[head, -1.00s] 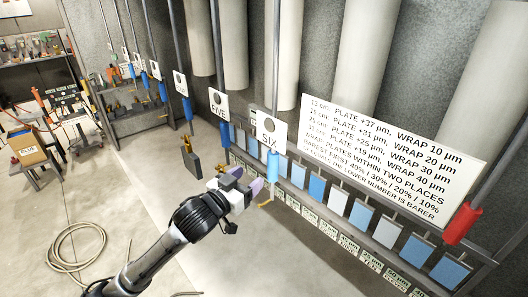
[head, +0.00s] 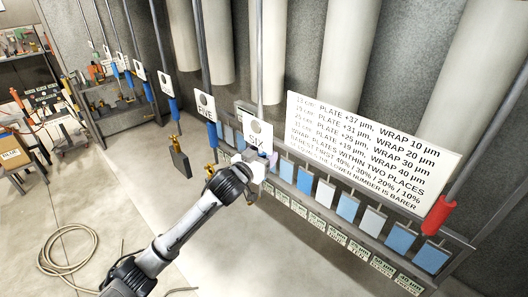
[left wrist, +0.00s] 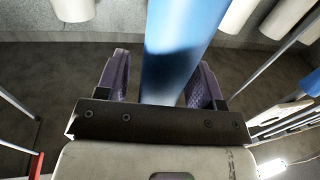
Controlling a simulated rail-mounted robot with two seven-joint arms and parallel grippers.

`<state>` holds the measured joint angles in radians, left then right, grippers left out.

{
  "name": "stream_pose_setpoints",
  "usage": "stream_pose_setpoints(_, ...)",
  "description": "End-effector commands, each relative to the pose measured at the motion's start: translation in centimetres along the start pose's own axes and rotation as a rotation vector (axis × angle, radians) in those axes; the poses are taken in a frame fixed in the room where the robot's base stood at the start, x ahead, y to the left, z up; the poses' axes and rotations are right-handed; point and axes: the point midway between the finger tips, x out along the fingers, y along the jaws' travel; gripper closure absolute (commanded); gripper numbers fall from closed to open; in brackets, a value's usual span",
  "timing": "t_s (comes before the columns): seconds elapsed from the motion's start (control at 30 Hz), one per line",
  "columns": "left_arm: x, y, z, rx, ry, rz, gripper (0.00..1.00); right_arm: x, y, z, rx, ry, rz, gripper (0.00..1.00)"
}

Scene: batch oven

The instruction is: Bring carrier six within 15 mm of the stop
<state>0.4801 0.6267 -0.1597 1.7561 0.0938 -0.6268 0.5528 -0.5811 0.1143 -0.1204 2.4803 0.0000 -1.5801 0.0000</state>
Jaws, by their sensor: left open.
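Carrier six hangs on a grey rod with a white SIX sign (head: 258,136) in the head view. Its blue sleeve is mostly hidden there behind my left gripper (head: 258,164). In the left wrist view the blue sleeve (left wrist: 182,45) stands between the two purple fingers of my left gripper (left wrist: 162,70). The fingers are open, one on each side of the sleeve; whether either touches it I cannot tell. A red sleeve (head: 437,215) sits on a rod far to the right; I cannot tell whether it marks the stop. My right gripper is not in view.
Carrier five, with its FIVE sign (head: 205,107), hangs just left of six. A dark plate (head: 180,163) hangs near it. A row of blue and white plates (head: 347,207) and a text board (head: 370,150) lie to the right. A hose (head: 75,255) lies on the floor.

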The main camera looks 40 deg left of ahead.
Motion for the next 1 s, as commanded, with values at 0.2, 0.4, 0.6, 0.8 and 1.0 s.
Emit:
stream_pose_setpoints(0.2, 0.67, 0.07, 0.03, 0.0, 0.0, 0.001, 0.39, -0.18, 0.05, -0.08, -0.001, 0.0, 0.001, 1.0)
stream_pose_setpoints(0.4, 0.7, 0.07, 0.04, 0.0, 0.0, 0.001, 0.39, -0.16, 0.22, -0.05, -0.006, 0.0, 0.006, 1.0)
stream_pose_setpoints(0.6, 0.68, 0.05, 0.03, 0.0, 0.0, 0.001, 0.52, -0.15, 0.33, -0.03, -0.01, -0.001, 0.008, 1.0)
stream_pose_setpoints(0.8, 0.68, 0.04, 0.03, 0.0, 0.0, 0.001, 0.72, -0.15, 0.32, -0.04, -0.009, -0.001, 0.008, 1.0)
stream_pose_setpoints(1.0, 0.67, 0.04, 0.02, 0.001, 0.0, 0.001, 0.91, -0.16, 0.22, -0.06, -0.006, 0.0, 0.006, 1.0)
